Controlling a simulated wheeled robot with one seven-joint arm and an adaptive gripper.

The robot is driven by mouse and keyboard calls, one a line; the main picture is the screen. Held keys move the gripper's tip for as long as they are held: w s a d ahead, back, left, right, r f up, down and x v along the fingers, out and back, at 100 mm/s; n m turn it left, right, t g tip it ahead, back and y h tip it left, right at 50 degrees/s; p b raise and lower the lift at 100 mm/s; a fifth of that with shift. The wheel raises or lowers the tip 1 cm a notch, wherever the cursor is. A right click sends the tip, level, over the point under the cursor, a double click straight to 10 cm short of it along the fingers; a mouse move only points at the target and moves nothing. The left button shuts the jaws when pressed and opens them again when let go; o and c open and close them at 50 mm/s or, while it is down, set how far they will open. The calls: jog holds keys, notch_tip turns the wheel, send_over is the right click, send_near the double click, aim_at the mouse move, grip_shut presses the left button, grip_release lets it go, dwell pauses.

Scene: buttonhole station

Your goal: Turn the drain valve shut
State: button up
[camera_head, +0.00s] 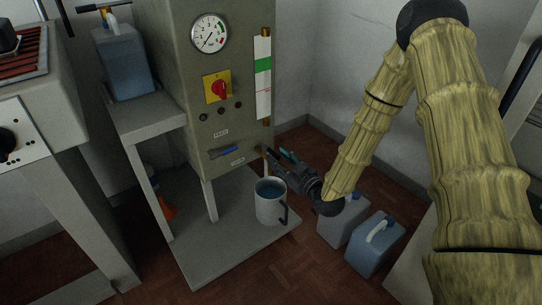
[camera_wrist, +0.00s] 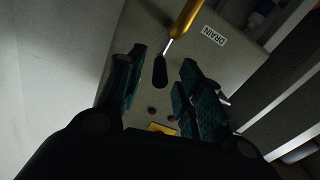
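The drain valve shows in the wrist view as a brass pipe (camera_wrist: 185,18) with a thin metal stem and a black-gripped lever (camera_wrist: 160,72), beside the DRAIN label (camera_wrist: 214,36). My gripper (camera_wrist: 158,88) is open, with teal-padded fingers on either side of the black lever. I see gaps on both sides, so the fingers do not appear closed on it. In the head view my gripper (camera_head: 277,160) is at the lower right of the grey-green cabinet (camera_head: 185,95), right of its DRAIN label (camera_head: 238,162). The valve there is small and partly hidden by my gripper.
A mug (camera_head: 268,211) holding bluish liquid stands just below my gripper on the grey base plate (camera_head: 215,255). Blue canisters (camera_head: 375,247) stand on the floor at right.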

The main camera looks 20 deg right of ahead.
aim_at(270, 151)
jog(key=shift+b+x, duration=0.75)
jog(key=shift+x, duration=1.8)
grip_shut()
